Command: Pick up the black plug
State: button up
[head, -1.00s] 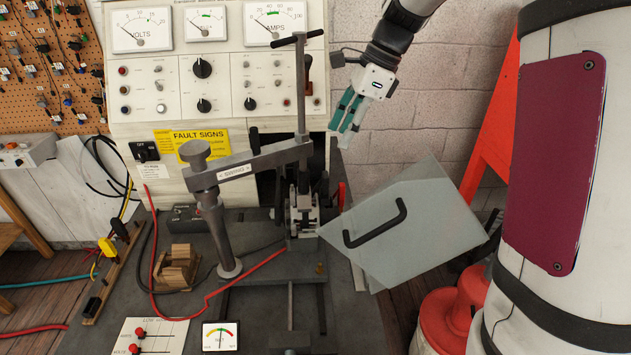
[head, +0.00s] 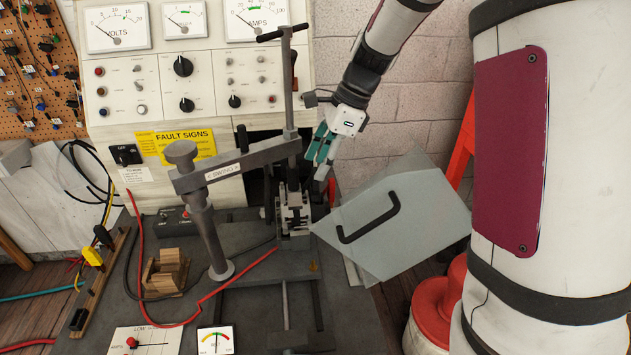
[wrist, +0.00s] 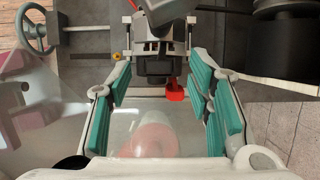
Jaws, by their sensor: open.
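A black boxy piece (wrist: 155,70), which looks like the black plug, sits at the near end of the clamped metal unit (wrist: 160,33) in the wrist view. A red piece (wrist: 174,90) is just to its right. My gripper (head: 318,158) is open and empty, its teal-padded fingers pointing down above and to the right of the clamped unit (head: 293,212) in the head view. In the wrist view the black piece shows between and beyond the fingertips, apart from them. In the head view I cannot make the black piece out clearly.
A grey translucent shield with a black handle (head: 370,220) stands close right of the unit. The swing arm (head: 235,168) and its post are to the left. The meter panel (head: 200,80) rises behind. Red cans (head: 430,318) stand at lower right.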

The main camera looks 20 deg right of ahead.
aim_at(315, 170)
jog(key=x, duration=0.3)
jog(key=shift+s+f, duration=0.1)
jog(key=c, duration=1)
